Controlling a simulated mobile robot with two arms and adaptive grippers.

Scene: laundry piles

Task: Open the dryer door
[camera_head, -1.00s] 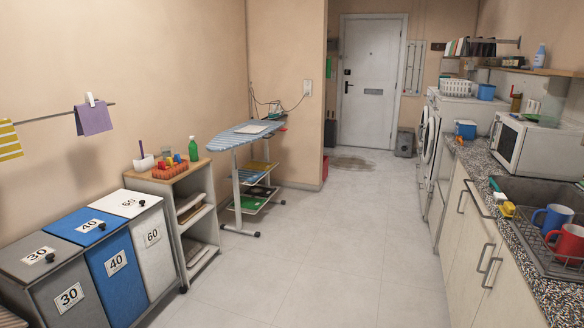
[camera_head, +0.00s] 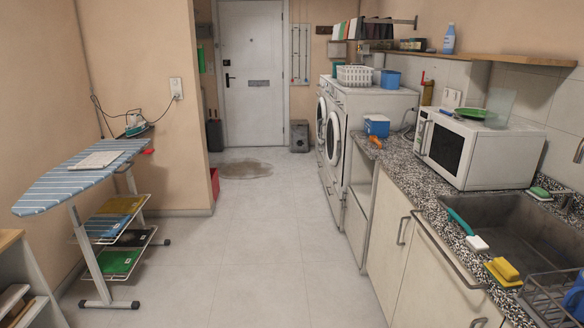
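Two white front-loading machines stand along the right wall, past the counter. The nearer machine (camera_head: 357,138) has a round door (camera_head: 334,138) facing left into the aisle. The farther machine's round door (camera_head: 321,120) shows just behind it. Both doors look shut, seen at a steep angle. I cannot tell from here which machine is the dryer. Neither of my grippers is in view.
A granite counter (camera_head: 405,178) with microwave (camera_head: 478,146) and sink (camera_head: 510,225) runs along the right. An ironing board (camera_head: 70,183) stands at left. The tiled floor (camera_head: 265,245) between is clear. A puddle (camera_head: 246,169) lies near the white back door (camera_head: 252,80).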

